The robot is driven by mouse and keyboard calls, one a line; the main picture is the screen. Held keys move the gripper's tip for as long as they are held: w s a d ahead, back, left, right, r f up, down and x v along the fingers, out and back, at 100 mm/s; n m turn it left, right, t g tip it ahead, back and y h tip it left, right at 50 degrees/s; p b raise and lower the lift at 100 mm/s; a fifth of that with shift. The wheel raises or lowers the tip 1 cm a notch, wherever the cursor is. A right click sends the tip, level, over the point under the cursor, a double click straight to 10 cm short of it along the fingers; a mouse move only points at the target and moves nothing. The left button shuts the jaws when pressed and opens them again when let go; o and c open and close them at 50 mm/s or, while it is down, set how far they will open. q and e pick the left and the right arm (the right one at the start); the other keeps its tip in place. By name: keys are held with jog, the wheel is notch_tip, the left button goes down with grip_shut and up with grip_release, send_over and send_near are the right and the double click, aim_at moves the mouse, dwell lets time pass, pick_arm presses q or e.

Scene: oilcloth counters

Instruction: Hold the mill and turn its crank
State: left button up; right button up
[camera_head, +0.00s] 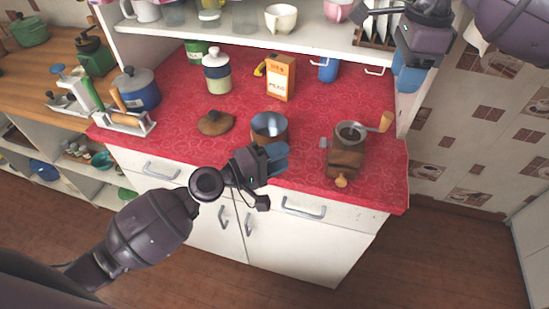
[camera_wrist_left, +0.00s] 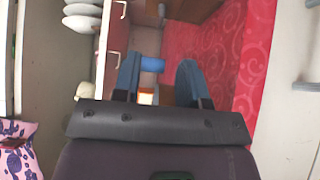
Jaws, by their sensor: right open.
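The mill (camera_head: 346,158) stands on the red cloth near the front right of the counter. It has a wooden body with a small round knob low at the front and a metal bowl on top. Its crank reaches right and ends in a wooden handle (camera_head: 386,121). My left gripper (camera_head: 280,158) is to the left of the mill, near the counter's front edge and apart from it. In the left wrist view its blue fingers (camera_wrist_left: 157,85) are spread with nothing gripped. My right gripper (camera_head: 408,74) is open at the upper right, above and beyond the mill.
A copper-coloured pot (camera_head: 269,128) stands just beyond my left gripper, with a wooden lid (camera_head: 215,122) to its left. An orange box (camera_head: 281,78) and a blue mug (camera_head: 327,70) stand at the back under the shelf (camera_head: 235,38). A small grey object (camera_head: 323,143) lies beside the mill.

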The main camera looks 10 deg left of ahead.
aim_at(345, 152)
pick_arm(q)
jog(key=x, duration=0.9)
jog(key=shift+w+d, duration=0.2)
jog(key=shift+d, duration=0.05)
grip_shut()
pick_arm(e)
jog(key=shift+o, duration=0.4)
jog(key=n, duration=0.3)
jog(key=shift+n, duration=0.4)
jog(key=shift+f+n, duration=0.15)
jog(key=shift+n, duration=0.15)
jog(key=shift+f, duration=4.6)
